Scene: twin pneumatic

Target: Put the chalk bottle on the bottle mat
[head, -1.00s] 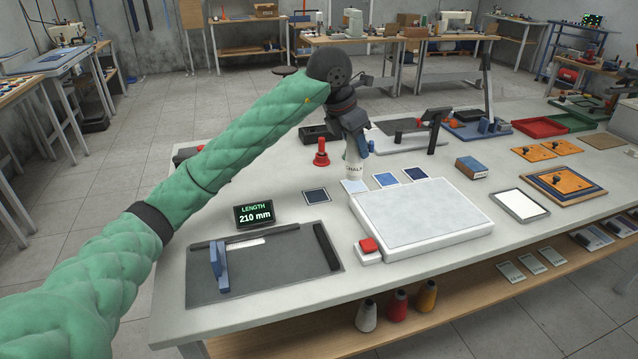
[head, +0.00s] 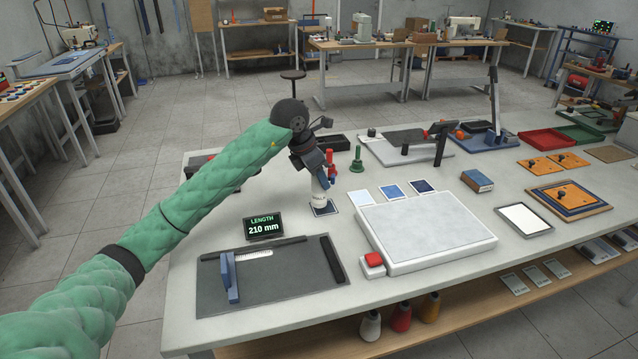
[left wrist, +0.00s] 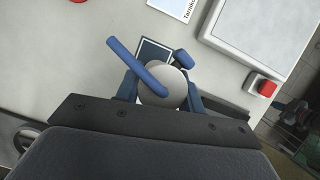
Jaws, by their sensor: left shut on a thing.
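My left gripper (head: 316,176) is shut on the white chalk bottle (head: 318,196), which looks upright. The bottle mat (head: 331,210) is a small dark square with a pale border on the table. The bottle's base is over the mat, at or very near its surface; I cannot tell whether it touches. In the left wrist view the bottle's round pale top (left wrist: 158,94) lies between the blue fingers, with a blue bar across it. Part of the mat (left wrist: 150,52) shows beyond the bottle, and the rest is hidden. My right gripper is not in view.
A red bell-shaped piece (head: 331,163) and a green one (head: 356,160) stand close behind the gripper. A length display (head: 264,227) and dark board (head: 290,285) are in front.

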